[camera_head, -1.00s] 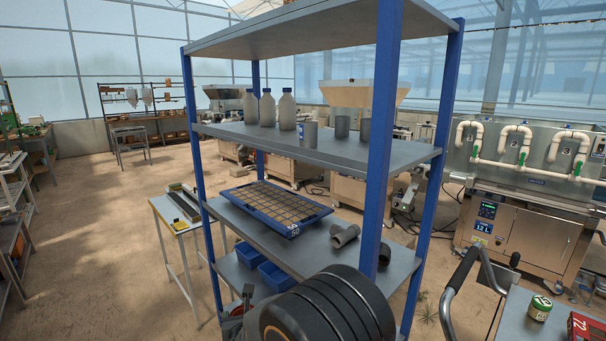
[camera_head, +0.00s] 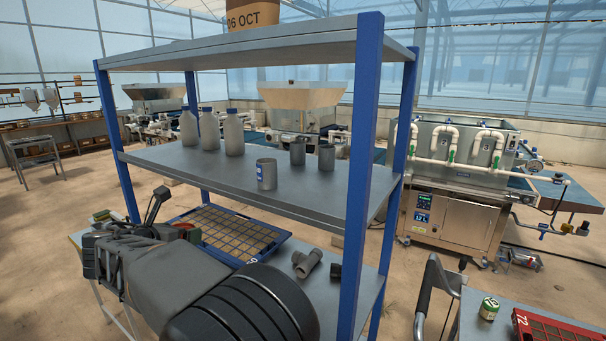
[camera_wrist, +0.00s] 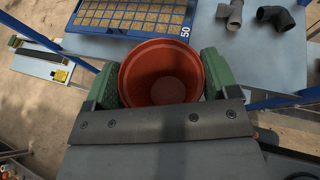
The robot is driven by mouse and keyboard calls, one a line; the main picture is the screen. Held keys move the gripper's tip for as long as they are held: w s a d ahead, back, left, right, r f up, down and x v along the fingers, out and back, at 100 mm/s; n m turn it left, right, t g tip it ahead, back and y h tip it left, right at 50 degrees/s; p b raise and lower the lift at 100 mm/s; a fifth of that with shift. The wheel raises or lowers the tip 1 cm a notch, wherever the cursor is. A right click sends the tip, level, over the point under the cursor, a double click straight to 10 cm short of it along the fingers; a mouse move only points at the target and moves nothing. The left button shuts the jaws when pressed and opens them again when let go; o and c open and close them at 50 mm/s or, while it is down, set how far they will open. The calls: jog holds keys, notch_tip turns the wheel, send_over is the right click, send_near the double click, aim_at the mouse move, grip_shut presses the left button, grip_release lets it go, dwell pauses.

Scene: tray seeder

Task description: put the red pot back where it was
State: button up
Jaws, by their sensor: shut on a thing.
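The red pot (camera_wrist: 160,72) is in the wrist view, seen from above with its round open mouth facing the camera; it looks empty. My gripper (camera_wrist: 160,85) is shut on it, with one green finger on each side of the pot. Behind the pot are a shelf board (camera_wrist: 208,50) and a blue seed tray (camera_wrist: 88,27) with brown cells, marked 50. The pot appears in front of the tray's near edge; I cannot tell its height above the board. In the head view my arm covers the lower left, and the pot cannot be made out clearly.
Grey pipe fittings (camera_head: 306,262) lie right of the tray. The shelf above holds several white bottles (camera_head: 210,130), a labelled grey can (camera_head: 266,174) and two grey cups (camera_head: 327,157). A brown container marked 06 OCT (camera_head: 253,14) stands on top. Blue posts (camera_head: 362,160) frame the rack.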

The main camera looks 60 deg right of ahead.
jog(key=s+d+r+m+g+p, duration=0.2)
jog(key=s+r+m+g+p, duration=0.25)
jog(key=s+r, duration=0.35)
jog(key=s+d+r+m+g+p, duration=0.35)
jog(key=s+r+g, duration=0.2)
jog(key=r, duration=0.45)
jog(key=shift+s+d+r+p+x, duration=0.15)
jog(key=shift+r+p+x, duration=0.4)
jog(key=shift+x, duration=2.35)
jog(key=shift+s+d+r+p+x, duration=0.2)
jog(key=shift+p+x, duration=0.65)
jog(key=shift+x, duration=2.05)
jog(key=shift+s+r+p+x, duration=0.1)
jog(key=shift+r+p+x, duration=0.5)
jog(key=shift+x, duration=2.3)
jog(key=shift+f, duration=0.25)
jog(key=shift+f, duration=0.15)
jog(key=o, duration=0.6)
